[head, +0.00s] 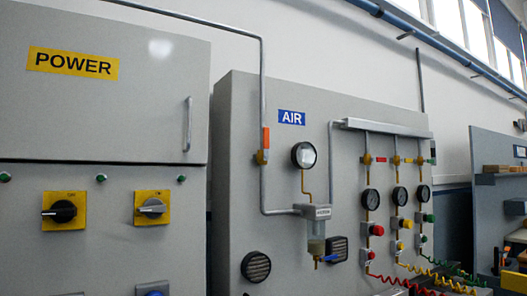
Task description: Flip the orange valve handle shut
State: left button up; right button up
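The orange valve handle (266,138) is on the vertical grey pipe at the left part of the AIR panel (243,190). It stands upright, in line with the pipe, above a small brass valve body (262,157). Neither of my grippers shows in the head view, and nothing touches the handle.
A round gauge (303,155) and a clear filter bowl (316,229) are right of the pipe. Several smaller valves, gauges and coiled hoses (448,282) are farther right. The grey POWER cabinet (140,120) with rotary switches (63,211) stands left. The space before the handle looks clear.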

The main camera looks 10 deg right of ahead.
aim_at(266, 130)
jog(key=l+u, duration=0.2)
jog(key=u, duration=0.3)
jog(key=l+u, duration=0.25)
jog(key=u, duration=0.2)
jog(key=k+l+u, duration=0.2)
jog(key=l, duration=0.15)
jog(key=k+l+u, duration=0.2)
jog(key=l, duration=0.15)
jog(key=k+l, duration=0.2)
jog(key=l, duration=0.2)
jog(key=k+l+u, duration=0.1)
jog(key=l, duration=0.3)
jog(key=k+l, duration=0.25)
jog(key=l+u, duration=0.05)
jog(key=l, duration=0.1)
